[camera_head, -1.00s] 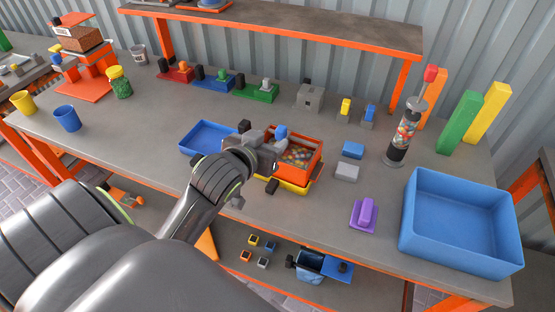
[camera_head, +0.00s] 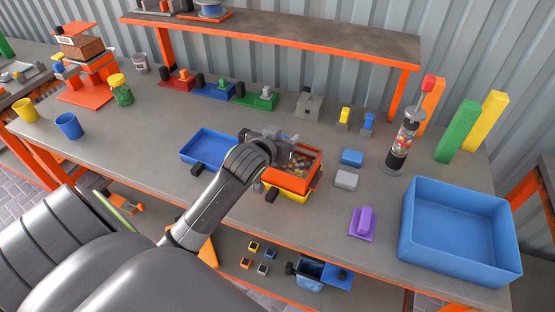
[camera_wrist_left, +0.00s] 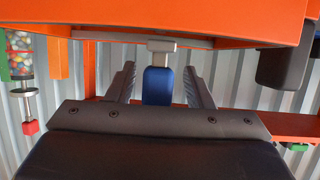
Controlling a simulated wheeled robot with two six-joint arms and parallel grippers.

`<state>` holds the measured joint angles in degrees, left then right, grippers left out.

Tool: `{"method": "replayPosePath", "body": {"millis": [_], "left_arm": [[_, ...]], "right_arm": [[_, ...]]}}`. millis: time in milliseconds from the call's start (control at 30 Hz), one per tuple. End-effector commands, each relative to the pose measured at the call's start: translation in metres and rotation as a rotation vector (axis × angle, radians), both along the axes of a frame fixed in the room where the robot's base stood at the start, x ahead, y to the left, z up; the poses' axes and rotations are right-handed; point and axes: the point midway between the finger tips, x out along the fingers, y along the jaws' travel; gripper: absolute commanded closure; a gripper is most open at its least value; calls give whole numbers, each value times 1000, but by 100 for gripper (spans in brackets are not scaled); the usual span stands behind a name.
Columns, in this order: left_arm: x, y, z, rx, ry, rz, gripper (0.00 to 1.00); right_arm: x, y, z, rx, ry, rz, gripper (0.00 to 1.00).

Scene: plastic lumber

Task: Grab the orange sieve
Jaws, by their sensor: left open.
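The orange sieve (camera_head: 292,181) is a box holding many coloured balls, sitting over a yellow tray (camera_head: 290,197) near the bench's middle. In the left wrist view its orange wall (camera_wrist_left: 190,18) fills the top. A blue handle (camera_wrist_left: 157,84) on a grey mount sticks out from that wall. My left gripper (camera_head: 272,140) is at the sieve's left rear side. Its two fingers (camera_wrist_left: 162,85) are open on either side of the blue handle, with gaps showing. In the head view my wrist hides the handle. My right gripper is not in view.
A shallow blue tray (camera_head: 209,148) lies just left of my wrist. A blue block (camera_head: 352,157), a grey block (camera_head: 346,179) and a purple piece (camera_head: 363,222) lie right of the sieve. A large blue bin (camera_head: 462,232) stands farther right. An orange-edged shelf (camera_head: 290,35) spans the back.

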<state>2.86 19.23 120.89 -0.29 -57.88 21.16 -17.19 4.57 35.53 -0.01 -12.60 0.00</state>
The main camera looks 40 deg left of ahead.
Motion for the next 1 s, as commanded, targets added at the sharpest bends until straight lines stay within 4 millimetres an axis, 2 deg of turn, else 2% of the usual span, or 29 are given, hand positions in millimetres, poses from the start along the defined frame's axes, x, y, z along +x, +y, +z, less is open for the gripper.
{"method": "replayPosePath", "body": {"millis": [200,567,1000], "left_arm": [[0,0,0,0,-1,0,53],[0,0,0,0,-1,0,100],[0,0,2,1,-4,-1,100]], "right_arm": [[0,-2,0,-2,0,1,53],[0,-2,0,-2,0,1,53],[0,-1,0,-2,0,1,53]]}}
